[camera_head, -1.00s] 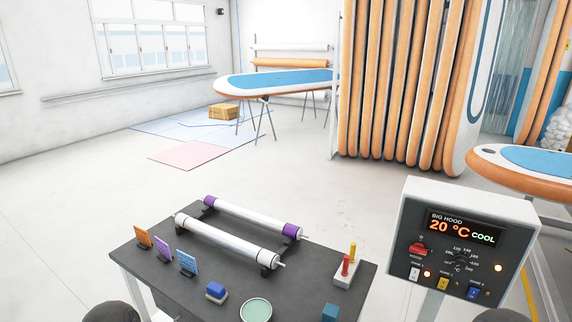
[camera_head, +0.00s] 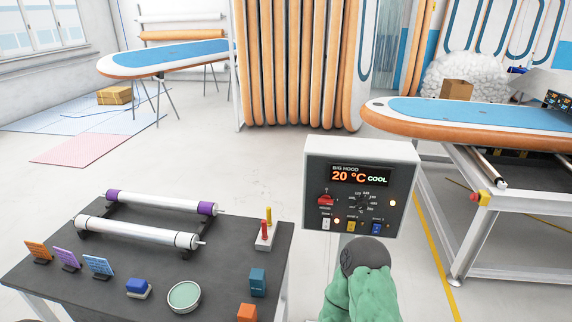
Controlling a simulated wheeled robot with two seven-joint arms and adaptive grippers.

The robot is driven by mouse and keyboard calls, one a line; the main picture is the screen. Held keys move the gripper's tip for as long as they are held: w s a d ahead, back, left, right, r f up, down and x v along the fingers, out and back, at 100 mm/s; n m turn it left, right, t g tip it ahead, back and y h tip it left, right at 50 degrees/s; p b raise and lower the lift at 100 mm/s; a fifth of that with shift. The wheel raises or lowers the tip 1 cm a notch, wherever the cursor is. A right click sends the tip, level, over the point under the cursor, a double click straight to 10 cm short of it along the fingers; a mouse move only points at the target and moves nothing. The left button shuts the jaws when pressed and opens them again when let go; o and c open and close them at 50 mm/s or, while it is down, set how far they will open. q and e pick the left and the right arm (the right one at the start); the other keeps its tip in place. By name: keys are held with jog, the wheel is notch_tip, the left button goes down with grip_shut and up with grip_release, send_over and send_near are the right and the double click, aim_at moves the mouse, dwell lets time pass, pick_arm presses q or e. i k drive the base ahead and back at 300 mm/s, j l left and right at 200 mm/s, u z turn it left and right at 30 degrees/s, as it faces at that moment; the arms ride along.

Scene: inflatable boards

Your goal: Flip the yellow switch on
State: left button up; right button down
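The yellow switch (camera_head: 351,227) is in the bottom row of a white control box with a dark panel (camera_head: 318,172). It sits between a white switch (camera_head: 326,224) and a blue switch (camera_head: 376,228). Its lever position is too small to tell. A small orange light (camera_head: 337,221) glows between the white and yellow switches. The display (camera_head: 360,175) reads BIG HOOD, 20 °C, COOL. Neither gripper's fingers show. A dark round part with green below it, likely my arm, rises just below the box, with no visible contact with the switches.
A red switch (camera_head: 326,200) and a dial (camera_head: 361,203) sit above the yellow switch. A dark table (camera_head: 215,262) with rollers, cards and small blocks stands at left. A board on a metal frame (camera_head: 470,120) stands at right.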

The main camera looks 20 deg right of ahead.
aim_at(352, 224)
jog(key=z, duration=1.25)
